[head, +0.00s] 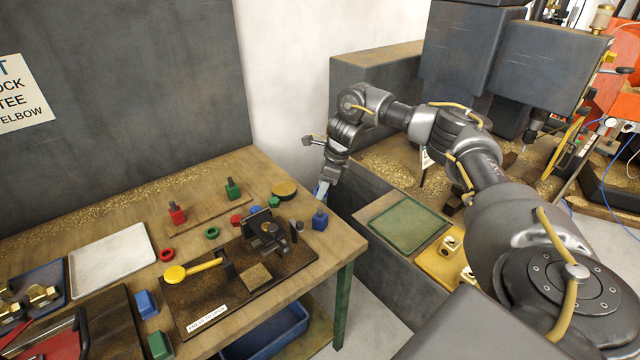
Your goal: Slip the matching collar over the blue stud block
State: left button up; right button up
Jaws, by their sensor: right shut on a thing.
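The blue stud block (320,220) stands upright near the right edge of the wooden table, its stud pointing up. My right gripper (321,194) is directly above it, pointing down. It is shut on a small bluish thing, seemingly a blue collar, mostly hidden by the fingers. Whether that touches the stud I cannot tell. Another blue ring-like piece (255,209) lies left of the block, by the dark clamp fixture. A red collar (167,255) and a green collar (212,233) lie farther left. My left gripper is not in view.
A red stud block (177,214) and a green stud block (232,189) stand at the back. The clamp fixture (268,235) is close to the blue block's left. A white tray (112,262) lies left. A green tray (405,224) sits beyond the table's right edge.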

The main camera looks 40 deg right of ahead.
aim_at(320, 208)
jog(key=shift+b+x, duration=0.6)
jog(key=shift+x, duration=0.25)
jog(key=shift+s+d+f+b, duration=0.15)
jog(key=shift+f+b, duration=0.7)
jog(key=shift+f, duration=0.15)
jog(key=shift+f+b, duration=1)
jog(key=shift+f, duration=0.65)
jog(key=o, duration=1.1)
jog(key=shift+r, duration=0.1)
